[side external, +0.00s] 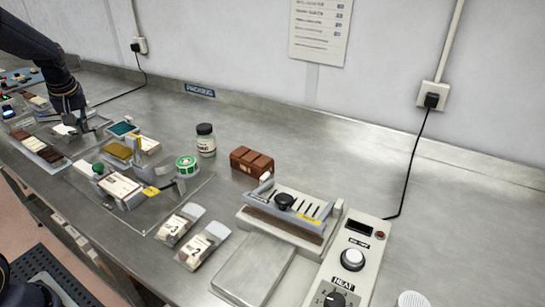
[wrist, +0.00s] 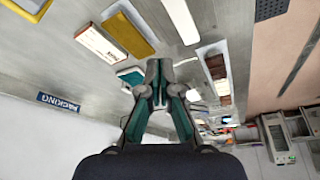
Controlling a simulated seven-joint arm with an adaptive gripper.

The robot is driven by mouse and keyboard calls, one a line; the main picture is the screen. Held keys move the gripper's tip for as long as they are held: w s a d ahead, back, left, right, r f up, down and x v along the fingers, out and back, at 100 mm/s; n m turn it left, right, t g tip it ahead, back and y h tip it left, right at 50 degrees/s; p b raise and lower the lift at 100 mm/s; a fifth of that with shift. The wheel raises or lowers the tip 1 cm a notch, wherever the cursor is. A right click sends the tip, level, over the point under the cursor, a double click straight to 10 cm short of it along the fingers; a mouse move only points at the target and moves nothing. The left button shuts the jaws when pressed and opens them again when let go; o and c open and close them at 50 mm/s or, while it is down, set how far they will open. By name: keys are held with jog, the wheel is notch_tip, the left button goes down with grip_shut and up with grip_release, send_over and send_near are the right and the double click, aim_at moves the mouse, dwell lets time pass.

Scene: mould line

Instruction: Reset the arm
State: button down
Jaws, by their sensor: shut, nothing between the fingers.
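My gripper (side external: 82,122) is at the far left of the bench in the side external view, low over the work surface at the end of my dark arm. It is small there and partly hidden among the items around it. In the wrist view my gripper (wrist: 158,82) points away from the camera, with its fingers together and nothing seen between them. A green-topped item (wrist: 131,76) lies beyond and left of the fingertips in the wrist view.
Chocolate bars (side external: 38,146), a dark green pad (side external: 123,128) and a clear mat (side external: 150,229) lie near my gripper. A jar (side external: 205,140), a brown block (side external: 251,162), a slotted press (side external: 290,208) and a heat controller (side external: 352,260) stand rightward. Bare metal bench (side external: 330,150) lies behind.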

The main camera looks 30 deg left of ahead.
jog(key=shift+r, duration=0.1)
jog(key=w+d+r+m+t+h, duration=0.1)
jog(key=d+r+m+t, duration=0.1)
jog(key=d+r, duration=0.5)
jog(key=d+r+m+t+h, duration=0.15)
jog(key=d+r, duration=0.35)
jog(key=d, duration=0.5)
jog(key=s+d+m+t+h, duration=0.1)
jog(key=s+d+m+t, duration=0.1)
jog(key=s+d+m, duration=0.65)
jog(key=s+d+f+g, duration=0.2)
jog(key=s+d+f, duration=0.3)
jog(key=s+d, duration=0.1)
jog(key=shift+s+d+f+m, duration=0.15)
jog(key=shift+s+d+m, duration=0.15)
jog(key=shift+d, duration=0.45)
jog(key=c, duration=1.9)
grip_release()
